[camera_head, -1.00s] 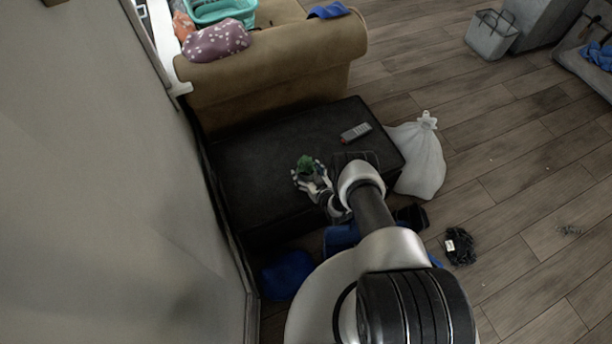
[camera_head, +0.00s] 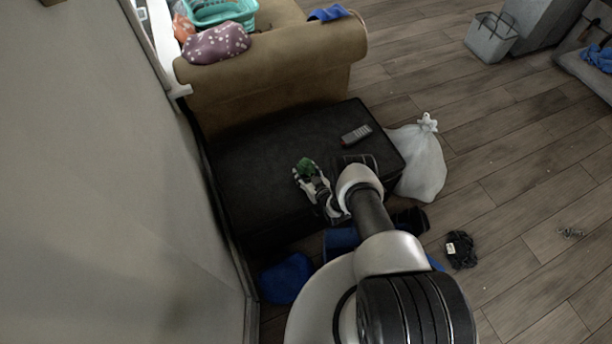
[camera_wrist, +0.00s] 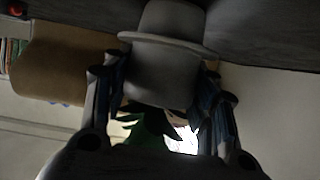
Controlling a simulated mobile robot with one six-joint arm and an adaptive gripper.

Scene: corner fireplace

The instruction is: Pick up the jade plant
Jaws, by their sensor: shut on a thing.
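The jade plant (camera_head: 306,165) shows as a small green clump at my gripper's fingertips in the head view, over the black ottoman (camera_head: 250,165). In the wrist view its grey pot (camera_wrist: 165,60) sits between the two fingers, and green leaves (camera_wrist: 148,132) show beyond the pot, lower in the picture. My gripper (camera_head: 303,173) is shut on the plant's pot; its fingers also show on both sides of the pot in the wrist view (camera_wrist: 160,88). In the head view the pot is mostly hidden, and I cannot tell how high it is above the ottoman.
A remote (camera_head: 356,134) lies on the ottoman, right of my gripper. A tan sofa (camera_head: 270,72) stands behind, the wall (camera_head: 100,170) is at left. A white bag (camera_head: 423,165) and a dark coiled item (camera_head: 461,249) are on the floor at right. Floor further right is mostly clear.

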